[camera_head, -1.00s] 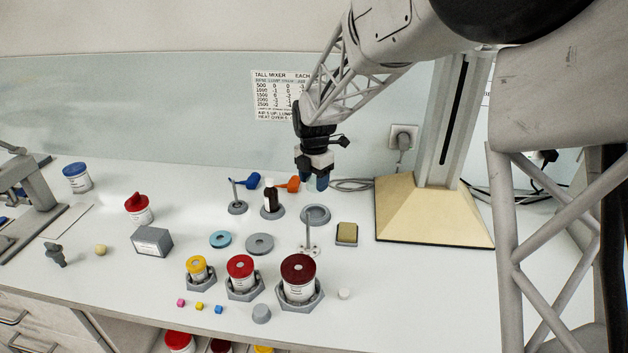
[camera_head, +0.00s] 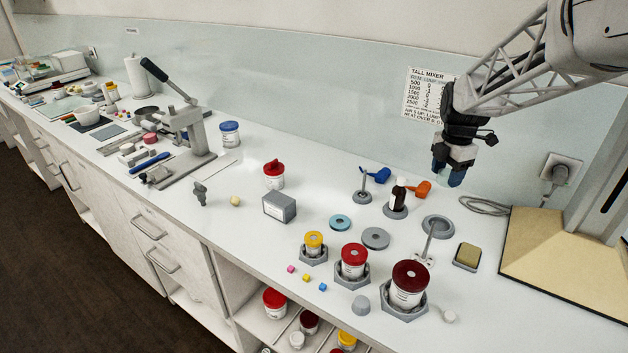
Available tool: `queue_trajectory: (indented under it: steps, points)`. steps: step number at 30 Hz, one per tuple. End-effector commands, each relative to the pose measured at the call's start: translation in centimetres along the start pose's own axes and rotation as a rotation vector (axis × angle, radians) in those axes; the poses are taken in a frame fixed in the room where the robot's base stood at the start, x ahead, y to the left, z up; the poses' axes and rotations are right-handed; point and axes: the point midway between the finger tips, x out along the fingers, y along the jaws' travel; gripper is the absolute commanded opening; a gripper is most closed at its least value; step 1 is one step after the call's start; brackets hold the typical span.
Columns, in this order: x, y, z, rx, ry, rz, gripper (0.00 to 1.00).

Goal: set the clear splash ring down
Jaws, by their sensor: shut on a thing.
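My gripper (camera_head: 450,174), with blue fingertips, hangs over the back of the bench, just right of the dark bottle (camera_head: 398,194) in the picture. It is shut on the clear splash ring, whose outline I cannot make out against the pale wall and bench. The gripper appears to be above the bench top, over or behind the round grey dish (camera_head: 438,225). A light blue ring (camera_head: 340,222) and a grey ring (camera_head: 375,238) lie flat on the bench left of the dish.
Lidded jars with yellow (camera_head: 314,239), red (camera_head: 353,254) and dark red (camera_head: 410,278) tops stand in grey holders at the front. A slim upright stand (camera_head: 429,243) and a sponge tray (camera_head: 467,256) are nearby. A grey press (camera_head: 186,140) stands farther left.

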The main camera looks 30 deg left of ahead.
Motion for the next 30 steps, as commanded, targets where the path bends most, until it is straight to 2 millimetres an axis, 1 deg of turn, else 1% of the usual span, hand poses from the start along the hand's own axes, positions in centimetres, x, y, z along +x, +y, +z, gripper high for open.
queue_trajectory:
  steps: [1, 5, 11, 21, 30]
  points:
    - [0.1, 0.7, -0.7, -0.003, 0.001, -0.001, 0.33]
    - [0.1, 2.6, -2.6, -0.004, 0.000, -0.001, 0.33]
    - [0.0, 6.0, -6.5, -0.005, 0.000, 0.000, 0.33]
    - [0.1, 11.3, -14.1, -0.005, 0.000, 0.000, 0.33]
    - [0.1, 15.2, -21.1, -0.004, 0.000, -0.001, 0.33]
